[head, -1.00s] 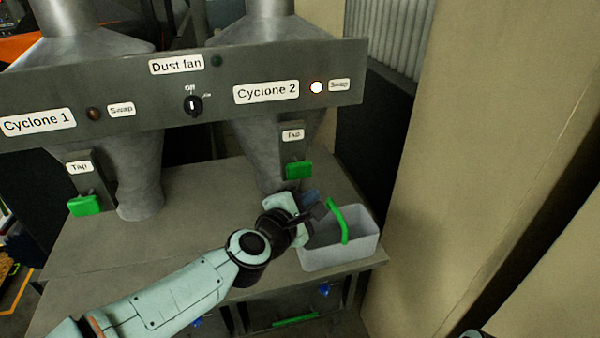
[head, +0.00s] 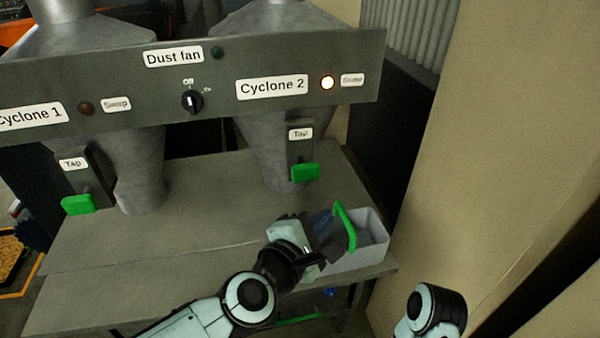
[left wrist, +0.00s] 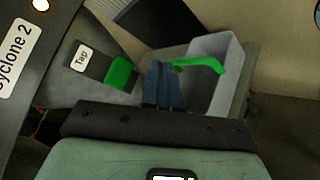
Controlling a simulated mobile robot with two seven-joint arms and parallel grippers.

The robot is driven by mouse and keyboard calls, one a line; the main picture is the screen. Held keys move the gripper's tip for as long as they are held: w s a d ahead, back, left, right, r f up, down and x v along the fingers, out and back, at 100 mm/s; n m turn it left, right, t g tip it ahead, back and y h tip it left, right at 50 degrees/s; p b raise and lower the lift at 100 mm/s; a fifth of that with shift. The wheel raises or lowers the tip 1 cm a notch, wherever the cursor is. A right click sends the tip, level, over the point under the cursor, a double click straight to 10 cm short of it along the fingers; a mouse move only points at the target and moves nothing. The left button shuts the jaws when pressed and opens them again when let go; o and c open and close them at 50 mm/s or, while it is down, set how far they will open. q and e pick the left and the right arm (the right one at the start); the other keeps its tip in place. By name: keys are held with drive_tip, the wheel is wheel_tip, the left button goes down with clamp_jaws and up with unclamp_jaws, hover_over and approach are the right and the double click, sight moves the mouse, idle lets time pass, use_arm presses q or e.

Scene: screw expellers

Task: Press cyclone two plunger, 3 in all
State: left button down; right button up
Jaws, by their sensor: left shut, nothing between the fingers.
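The cyclone two plunger is the green block (head: 305,172) below the white Tap label, on the front of the Cyclone 2 cone. It also shows in the left wrist view (left wrist: 120,73), left of the fingers. My left gripper (head: 324,220) is below and slightly right of this plunger in the head view, apart from it. Its blue fingers (left wrist: 163,85) are shut together with nothing between them. The Cyclone 2 lamp (head: 327,83) is lit. My right gripper is out of view; only part of that arm shows at the lower right.
A grey bin (head: 372,238) with a green handle (head: 345,226) stands at the bench's right end, partly behind my left gripper. The Cyclone 1 green block (head: 78,204) is at left. A beige wall (head: 490,130) stands at right. The bench (head: 200,235) is clear between.

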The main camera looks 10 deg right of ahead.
sight(309, 175)
use_arm(q)
drive_tip(key=w, duration=0.9)
drive_tip(key=shift+a+b, duration=0.15)
drive_tip(key=shift+b, duration=0.3)
idle(1.8)
drive_tip(key=shift+w, duration=0.35)
drive_tip(key=shift+w+a, duration=0.1)
drive_tip(key=shift+w, duration=1.1)
idle(1.0)
drive_tip(key=shift+s, duration=1.6)
